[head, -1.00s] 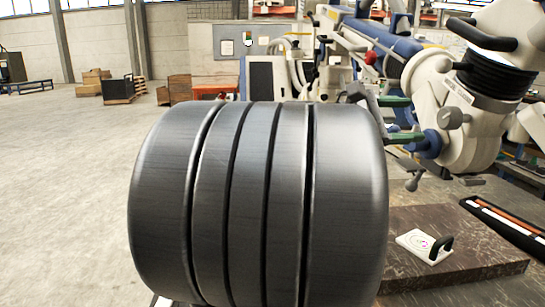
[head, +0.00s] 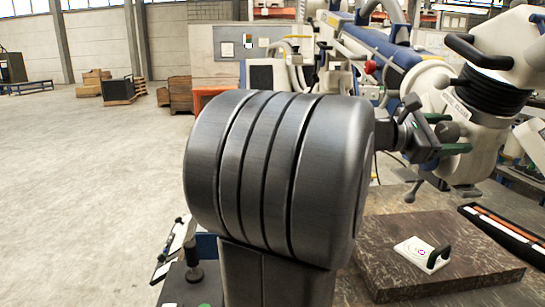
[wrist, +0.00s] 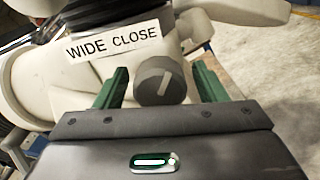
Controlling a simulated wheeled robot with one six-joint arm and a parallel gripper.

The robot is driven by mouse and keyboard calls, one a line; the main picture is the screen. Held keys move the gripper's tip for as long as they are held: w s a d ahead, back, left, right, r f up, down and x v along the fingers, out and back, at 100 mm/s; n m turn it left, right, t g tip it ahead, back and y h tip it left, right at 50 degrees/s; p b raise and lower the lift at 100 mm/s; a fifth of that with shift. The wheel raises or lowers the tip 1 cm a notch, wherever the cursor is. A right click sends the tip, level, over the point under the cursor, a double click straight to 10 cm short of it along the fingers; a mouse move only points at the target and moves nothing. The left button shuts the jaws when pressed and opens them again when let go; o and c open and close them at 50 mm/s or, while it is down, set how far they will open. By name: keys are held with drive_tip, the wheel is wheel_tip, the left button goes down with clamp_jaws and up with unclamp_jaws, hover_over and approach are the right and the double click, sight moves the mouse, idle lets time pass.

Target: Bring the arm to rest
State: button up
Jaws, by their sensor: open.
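My gripper (head: 449,134) is open, with its green fingers pointing at the white microscope head (head: 478,160) on the right of the head view. In the wrist view my gripper (wrist: 160,85) has its fingers spread either side of a round grey knob (wrist: 163,80). Gaps show between the knob and both fingers, so nothing is gripped. The knob carries a light pointer line and sits below a label (wrist: 113,40) reading "WIDE CLOSE". My large dark grey arm link fills the middle of the head view and hides part of the wrist.
A dark orange-striped bar (head: 508,232) is at right. A wooden box (head: 180,92) stands behind. The floor at left is open.

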drive_tip(key=n+p, duration=0.5)
drive_tip(key=p, duration=0.1)
drive_tip(key=shift+r+p, duration=0.2)
drive_tip(key=shift+p, duration=0.1)
drive_tip(key=a, duration=0.1)
drive_tip(key=a+b, duration=0.1)
drive_tip(key=a, duration=0.3)
drive_tip(key=shift+s+a+f, duration=0.1)
drive_tip(key=shift+s+f, duration=0.1)
drive_tip(key=shift+f, duration=0.05)
drive_tip(key=shift+s+a, duration=0.1)
drive_tip(key=shift+a, duration=0.75)
